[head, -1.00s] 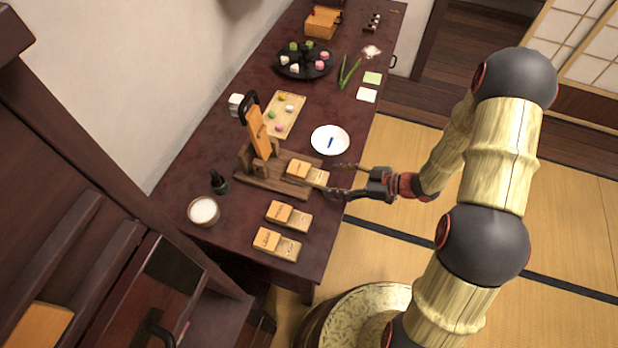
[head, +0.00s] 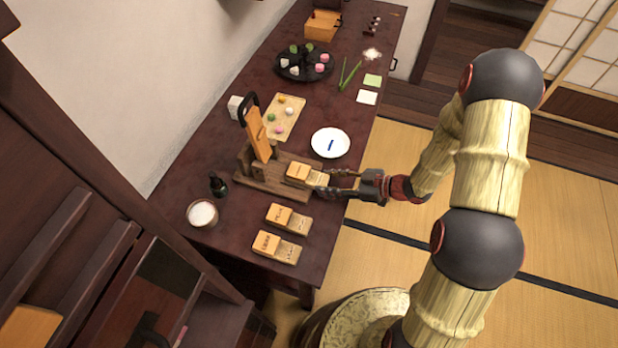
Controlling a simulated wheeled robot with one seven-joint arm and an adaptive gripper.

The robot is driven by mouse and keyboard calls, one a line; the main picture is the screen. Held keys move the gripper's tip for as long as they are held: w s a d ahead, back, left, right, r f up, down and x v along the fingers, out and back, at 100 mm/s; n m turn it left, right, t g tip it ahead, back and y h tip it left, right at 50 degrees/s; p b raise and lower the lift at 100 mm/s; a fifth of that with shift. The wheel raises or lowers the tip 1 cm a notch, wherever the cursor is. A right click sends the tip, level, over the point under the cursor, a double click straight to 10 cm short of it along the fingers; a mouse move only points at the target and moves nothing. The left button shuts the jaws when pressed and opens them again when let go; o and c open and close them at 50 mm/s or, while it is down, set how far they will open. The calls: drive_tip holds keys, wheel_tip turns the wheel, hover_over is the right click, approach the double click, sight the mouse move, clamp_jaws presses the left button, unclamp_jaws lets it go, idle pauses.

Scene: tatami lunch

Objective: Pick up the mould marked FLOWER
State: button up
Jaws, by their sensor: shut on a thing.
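Three wooden moulds with orange blocks and paler handle ends lie near the front of the dark table. The far mould (head: 298,172) rests at the wooden press (head: 262,182); my gripper (head: 324,182) is shut on its pale right end. The middle mould (head: 281,213) and the near mould (head: 268,243) lie apart from my gripper, toward the table's near end. The markings on all three are too small to read, so I cannot tell which one says FLOWER.
A white plate (head: 330,143) with a blue mark lies just behind my gripper. The press's tilted lever (head: 255,130) stands up at the left. A white bowl (head: 202,213) and a dark bottle (head: 218,185) stand left of the moulds. A board of sweets (head: 290,104) lies farther back.

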drive_tip(key=c, duration=0.5)
